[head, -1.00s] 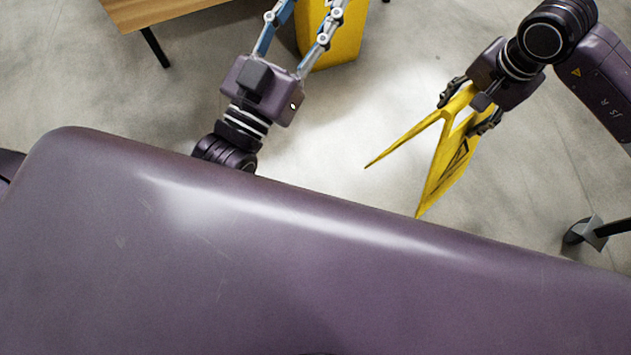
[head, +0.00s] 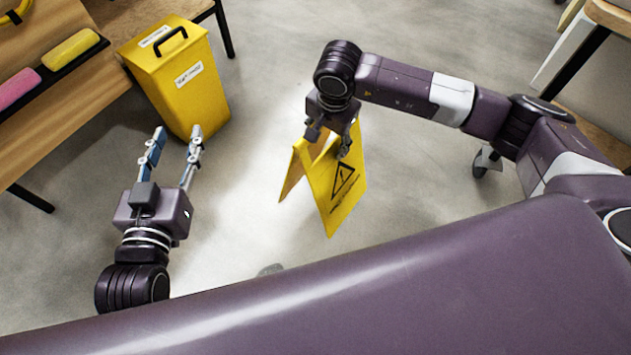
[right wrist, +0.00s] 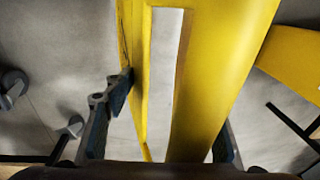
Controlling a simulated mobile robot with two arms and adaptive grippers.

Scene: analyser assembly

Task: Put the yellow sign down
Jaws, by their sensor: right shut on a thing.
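The yellow sign (head: 343,185) is a folding A-shaped floor sign with a black warning triangle. My right gripper (head: 333,138) is shut on its top, and its two panels hang downward and spread apart. I cannot tell whether its lower edges touch the floor. In the right wrist view the yellow sign (right wrist: 222,60) fills the middle, between the fingers of my right gripper (right wrist: 165,125), with a slot in its top. My left gripper (head: 174,135) is open and empty, left of the sign, with its fingers pointing toward the yellow bin.
A yellow lidded bin (head: 190,85) with a black handle stands at the upper left. Beside it is a wooden table (head: 75,105) with a pink and a yellow item on a dark tray. The grey floor (head: 255,120) is clear around the sign.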

